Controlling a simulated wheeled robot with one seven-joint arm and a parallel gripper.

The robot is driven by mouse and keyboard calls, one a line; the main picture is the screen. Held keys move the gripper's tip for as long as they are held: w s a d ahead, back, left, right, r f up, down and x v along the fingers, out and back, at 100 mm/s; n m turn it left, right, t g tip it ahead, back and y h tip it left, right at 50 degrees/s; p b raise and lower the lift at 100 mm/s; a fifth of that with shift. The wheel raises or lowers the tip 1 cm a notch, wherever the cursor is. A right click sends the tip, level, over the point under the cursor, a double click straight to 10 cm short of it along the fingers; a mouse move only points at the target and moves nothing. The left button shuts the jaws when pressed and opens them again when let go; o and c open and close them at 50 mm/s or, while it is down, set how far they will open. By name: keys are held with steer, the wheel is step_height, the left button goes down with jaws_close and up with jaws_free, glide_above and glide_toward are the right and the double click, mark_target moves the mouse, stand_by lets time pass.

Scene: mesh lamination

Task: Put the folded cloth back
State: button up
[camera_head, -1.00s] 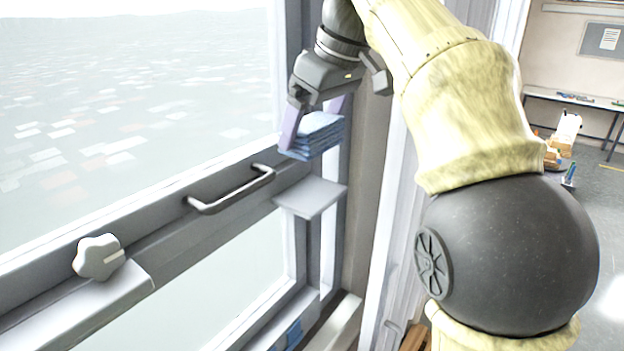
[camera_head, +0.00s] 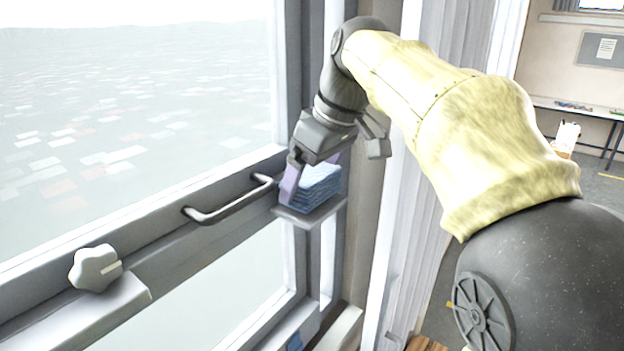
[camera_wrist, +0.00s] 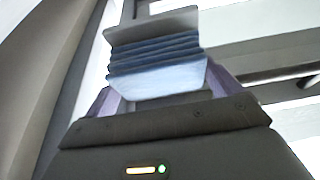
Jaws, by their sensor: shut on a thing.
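The folded blue cloth (camera_head: 318,186) is a stack of several layers, held between the purple fingers of my gripper (camera_head: 308,180). In the wrist view the cloth (camera_wrist: 158,66) shows between the two fingers (camera_wrist: 158,88), with the light grey shelf (camera_wrist: 152,25) right at its far side. In the head view the small grey shelf (camera_head: 296,218) on the window frame is directly under the cloth. The cloth appears to rest on it or be just above it; I cannot tell which. The far finger is partly hidden.
A grey bar handle (camera_head: 230,202) and a white star-shaped knob (camera_head: 95,268) stick out from the window rail to the left of the shelf. The window frame post (camera_head: 365,190) stands close on the right. Another blue item (camera_head: 294,341) shows low on the frame.

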steer(key=shift+f, duration=0.65)
steer(key=o, duration=0.6)
steer(key=v, duration=1.2)
